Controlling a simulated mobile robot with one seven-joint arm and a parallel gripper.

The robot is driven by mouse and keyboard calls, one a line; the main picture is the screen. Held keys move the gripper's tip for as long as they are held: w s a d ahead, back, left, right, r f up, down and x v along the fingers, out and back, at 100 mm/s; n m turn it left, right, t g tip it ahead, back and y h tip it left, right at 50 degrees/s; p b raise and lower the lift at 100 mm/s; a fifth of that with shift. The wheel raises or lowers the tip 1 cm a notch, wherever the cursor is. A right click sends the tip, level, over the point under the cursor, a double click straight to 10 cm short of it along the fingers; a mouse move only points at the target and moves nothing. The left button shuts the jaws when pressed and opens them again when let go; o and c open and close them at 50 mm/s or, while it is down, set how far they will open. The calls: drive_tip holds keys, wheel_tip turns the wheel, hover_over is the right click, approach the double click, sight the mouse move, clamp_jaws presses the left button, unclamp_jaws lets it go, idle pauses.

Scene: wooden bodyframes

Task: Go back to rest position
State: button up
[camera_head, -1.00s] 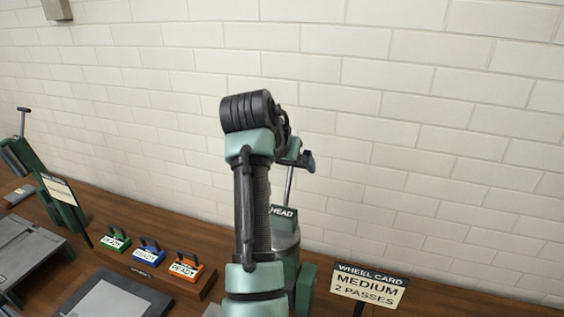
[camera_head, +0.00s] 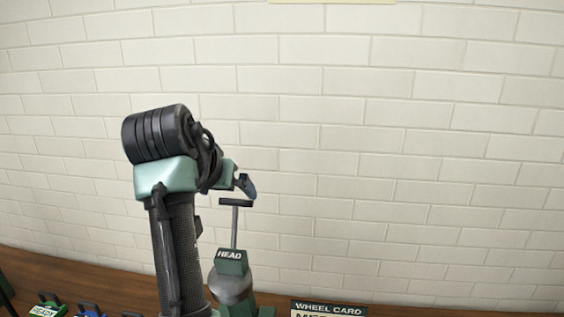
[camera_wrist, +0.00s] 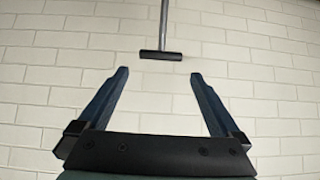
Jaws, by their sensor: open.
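My gripper (camera_wrist: 160,78) is open and empty in the wrist view, its two dark fingers spread wide. A T-shaped handle (camera_wrist: 161,55) with a dark crossbar and grey rod shows beyond the fingertips, between them and apart from them. In the head view my gripper (camera_head: 245,186) is small and partly hidden behind my own arm. It is close to the T-handle (camera_head: 235,204) of the green machine labelled HEAD (camera_head: 232,262), appearing just above the crossbar. The machine's lower part is cut off by the picture edge.
A green READY block (camera_head: 46,306) and a blue block (camera_head: 90,310) sit at the lower left of the wooden bench (camera_head: 110,291). The white brick wall (camera_head: 420,150) behind is mostly bare.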

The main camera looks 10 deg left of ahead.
drive_tip(key=s+d+r+t+y, duration=0.25)
drive_tip(key=d+r+t, duration=0.5)
drive_tip(key=r, duration=0.45)
drive_tip(key=s+d+r+t, duration=0.2)
drive_tip(key=s+r+t, duration=0.1)
drive_tip(key=s, duration=0.4)
drive_tip(key=s+d+r+t+h, duration=0.1)
drive_tip(key=s+d+r+t, duration=0.2)
drive_tip(key=s+r, duration=0.3)
drive_tip(key=s+d+r+t+h+b, duration=0.1)
drive_tip(key=s+d+r+t, duration=0.2)
drive_tip(key=s, duration=0.4)
drive_tip(key=shift+s+d+r+t, duration=0.15)
drive_tip(key=shift+s+r+t, duration=0.2)
drive_tip(key=shift+r+t, duration=0.45)
drive_tip(key=shift+r+h, duration=0.15)
drive_tip(key=shift+h, duration=0.1)
